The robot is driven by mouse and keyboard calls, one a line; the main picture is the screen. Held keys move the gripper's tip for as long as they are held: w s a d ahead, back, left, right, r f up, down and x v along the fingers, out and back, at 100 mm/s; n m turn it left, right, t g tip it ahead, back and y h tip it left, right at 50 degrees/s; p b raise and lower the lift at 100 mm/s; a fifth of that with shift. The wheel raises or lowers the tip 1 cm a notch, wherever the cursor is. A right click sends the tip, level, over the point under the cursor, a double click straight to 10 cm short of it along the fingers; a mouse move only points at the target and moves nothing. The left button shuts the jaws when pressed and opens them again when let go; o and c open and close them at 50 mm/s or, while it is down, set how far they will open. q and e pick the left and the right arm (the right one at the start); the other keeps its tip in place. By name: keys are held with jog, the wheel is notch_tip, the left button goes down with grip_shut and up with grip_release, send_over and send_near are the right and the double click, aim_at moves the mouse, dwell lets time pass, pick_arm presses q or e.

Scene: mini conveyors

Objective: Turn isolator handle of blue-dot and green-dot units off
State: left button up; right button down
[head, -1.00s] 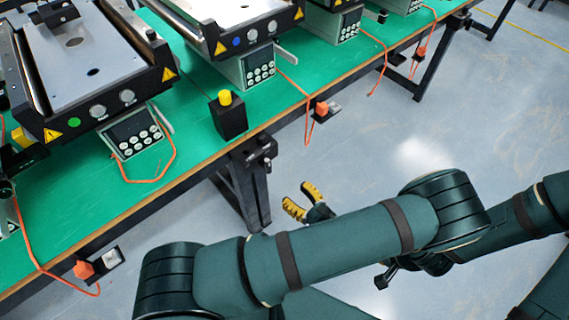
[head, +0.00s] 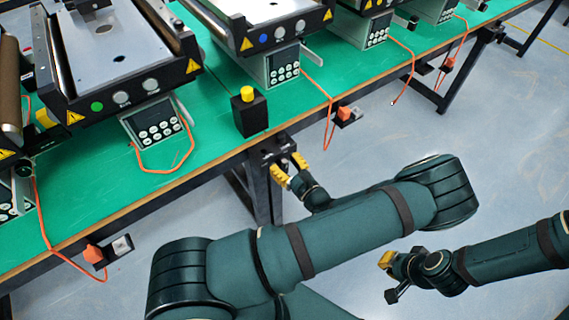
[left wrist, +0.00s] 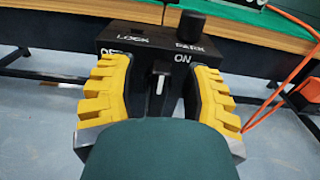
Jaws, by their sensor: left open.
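The green-dot unit (head: 97,106) stands at the left of the green bench, and the blue-dot unit (head: 263,37) is to its right, farther back. A black isolator box (head: 281,146) sits at the bench's front edge between them. In the left wrist view its face (left wrist: 145,40) reads OFF, LOCK, PARK and ON. Its dark handle (left wrist: 160,85) with a white mark lies between the yellow fingers of my left gripper (head: 289,170), which is open around it; contact is not clear. My right gripper (head: 387,261) is lower right, away from the bench; its jaw gap is unclear.
A black box with a yellow button (head: 249,112) stands on the bench above the isolator. Orange cords run to orange plugs (head: 95,253) along the front edge. More units (head: 364,20) stand farther right. The floor before the bench is free.

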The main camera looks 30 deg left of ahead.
pick_arm(q)
jog(key=shift+a, duration=0.2)
grip_shut()
